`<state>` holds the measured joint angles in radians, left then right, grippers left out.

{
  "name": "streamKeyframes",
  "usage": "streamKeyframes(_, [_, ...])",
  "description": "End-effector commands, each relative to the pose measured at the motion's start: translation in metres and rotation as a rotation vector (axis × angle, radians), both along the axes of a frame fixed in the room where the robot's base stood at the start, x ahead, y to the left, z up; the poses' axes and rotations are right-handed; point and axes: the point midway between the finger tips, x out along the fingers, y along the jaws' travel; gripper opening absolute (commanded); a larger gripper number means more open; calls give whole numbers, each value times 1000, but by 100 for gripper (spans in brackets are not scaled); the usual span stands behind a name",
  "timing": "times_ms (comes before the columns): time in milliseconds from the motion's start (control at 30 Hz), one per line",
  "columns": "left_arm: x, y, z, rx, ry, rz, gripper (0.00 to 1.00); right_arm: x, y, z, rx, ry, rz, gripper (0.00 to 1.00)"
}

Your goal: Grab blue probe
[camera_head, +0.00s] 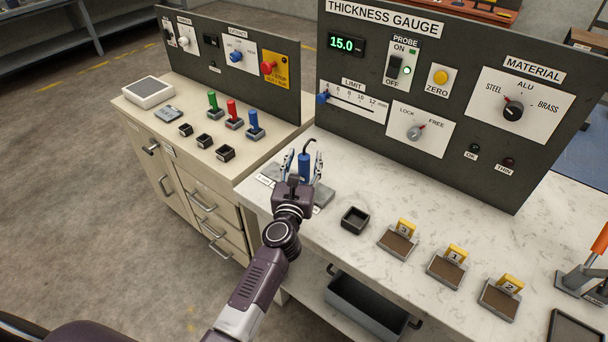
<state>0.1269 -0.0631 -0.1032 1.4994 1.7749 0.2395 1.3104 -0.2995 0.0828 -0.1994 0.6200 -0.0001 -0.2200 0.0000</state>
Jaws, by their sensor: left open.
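The blue probe (304,163) stands upright on a grey plate (325,194) at the left end of the white counter, with a dark curved cable at its top. My left gripper (303,170) is open, with one finger on each side of the probe. I cannot tell whether either finger touches it. The gripper hides the lower part of the probe. My right gripper is not in view.
The thickness gauge panel (456,160) rises close behind the probe. A small black tray (355,220) and numbered blocks (397,243) sit to the right. Green, red and blue upright handles (232,112) stand on the beige cabinet to the left.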

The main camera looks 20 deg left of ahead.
Motion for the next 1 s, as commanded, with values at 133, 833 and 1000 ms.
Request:
streamKeyframes(133, [0, 0, 0, 0, 0, 0, 39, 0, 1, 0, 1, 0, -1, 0])
streamKeyframes(833, [0, -1, 1, 0, -1, -1, 0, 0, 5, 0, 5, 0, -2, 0])
streamKeyframes(1000, [0, -1, 3, -1, -1, -1, 0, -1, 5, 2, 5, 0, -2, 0])
